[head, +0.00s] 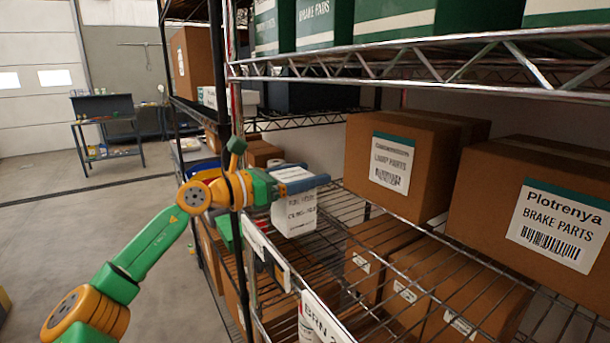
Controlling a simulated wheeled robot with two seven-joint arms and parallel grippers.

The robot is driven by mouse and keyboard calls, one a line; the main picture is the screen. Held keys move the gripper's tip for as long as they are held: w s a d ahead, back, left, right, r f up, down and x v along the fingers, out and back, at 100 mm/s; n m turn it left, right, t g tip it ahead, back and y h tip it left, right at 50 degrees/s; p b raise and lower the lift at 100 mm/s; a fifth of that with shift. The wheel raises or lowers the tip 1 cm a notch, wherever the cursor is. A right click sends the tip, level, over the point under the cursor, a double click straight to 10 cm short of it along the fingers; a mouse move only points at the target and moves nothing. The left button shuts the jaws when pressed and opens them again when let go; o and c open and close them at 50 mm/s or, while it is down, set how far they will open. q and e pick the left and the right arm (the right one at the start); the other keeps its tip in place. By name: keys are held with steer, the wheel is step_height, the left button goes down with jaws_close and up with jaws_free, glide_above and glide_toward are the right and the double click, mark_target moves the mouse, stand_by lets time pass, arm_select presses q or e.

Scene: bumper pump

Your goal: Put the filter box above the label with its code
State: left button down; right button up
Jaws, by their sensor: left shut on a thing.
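My left gripper (303,180) is shut on the filter box (295,214), a small white carton with dark print too small to read surely. I cannot tell whether the box's bottom touches the shelf. A white shelf label (254,238) hangs on the front rail below and left of the box; its code is not readable. Another label (318,318), nearer me, begins "BRN" and is cut off by the frame. My right gripper is not in view.
A "LAMP PARTS" carton (392,165) and a "BRAKE PARTS" carton (541,216) stand on the shelf to the right. An upper wire shelf (430,62) runs above. A shelf post (236,130) stands close to my left wrist. Bare shelf lies right of the box.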

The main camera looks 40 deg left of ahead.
arm_select(q)
jaws_free()
steer(key=shift+s+r, duration=0.1)
steer(key=shift+r, duration=0.1)
steer(key=s+b, duration=0.1)
steer(key=s+a+f+b, duration=0.1)
steer(key=s+b, duration=0.1)
steer(key=b, duration=0.1)
steer(key=shift+s+a+f, duration=0.2)
steer(key=shift+s+a, duration=0.1)
steer(key=shift+a, duration=0.05)
steer(key=r+b+v, duration=0.1)
steer(key=b+v, duration=0.4)
steer(key=v, duration=0.3)
steer(key=shift+d+r, duration=0.1)
